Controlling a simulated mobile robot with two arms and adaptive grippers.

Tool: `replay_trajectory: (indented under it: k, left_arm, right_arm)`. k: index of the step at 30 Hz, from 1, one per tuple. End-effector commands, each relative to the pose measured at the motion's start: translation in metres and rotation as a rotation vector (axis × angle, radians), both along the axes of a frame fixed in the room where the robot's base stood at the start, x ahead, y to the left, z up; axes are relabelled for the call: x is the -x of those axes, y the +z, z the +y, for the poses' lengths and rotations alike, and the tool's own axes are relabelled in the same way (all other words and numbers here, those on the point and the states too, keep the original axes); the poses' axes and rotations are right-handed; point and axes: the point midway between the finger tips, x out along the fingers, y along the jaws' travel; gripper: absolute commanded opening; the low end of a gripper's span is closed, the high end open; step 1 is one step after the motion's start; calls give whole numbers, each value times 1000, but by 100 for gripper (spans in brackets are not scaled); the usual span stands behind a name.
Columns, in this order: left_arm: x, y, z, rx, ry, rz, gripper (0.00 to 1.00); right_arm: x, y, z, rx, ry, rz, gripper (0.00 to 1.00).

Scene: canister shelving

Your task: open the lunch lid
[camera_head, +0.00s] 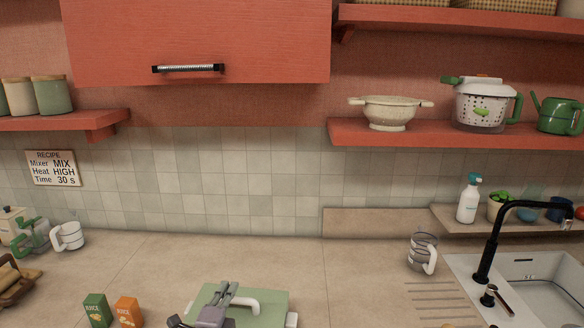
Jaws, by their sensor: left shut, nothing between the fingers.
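The lunch box shows at the bottom edge of the head view, with a flat pale green lid (270,299) on top. The lid looks closed. A white curved handle (247,302) lies on the lid. My left gripper (226,288) is over the left part of the lid, beside the handle. Its grey fingers are shut and hold nothing. I cannot tell whether they touch the lid. The gripper hides part of the lid, and the front of the box is cut off by the frame. My right gripper is not in view.
A green juice carton (97,310) and an orange juice carton (128,312) stand left of the box. A grey-white mug (422,252) stands near the sink (535,282) and black faucet (489,250). The counter (345,275) between box and mug is clear.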

Motion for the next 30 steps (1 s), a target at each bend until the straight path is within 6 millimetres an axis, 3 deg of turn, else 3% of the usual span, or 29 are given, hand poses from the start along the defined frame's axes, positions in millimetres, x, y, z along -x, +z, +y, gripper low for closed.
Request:
replay_trajectory:
  k: [18, 30]
  left_arm:
    - [-7, 10, -1, -1, 0, 0, 0]
    - [-27, 22, -3, -1, 0, -1, 0]
  right_arm:
    - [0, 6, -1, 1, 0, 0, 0]
    - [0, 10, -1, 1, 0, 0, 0]
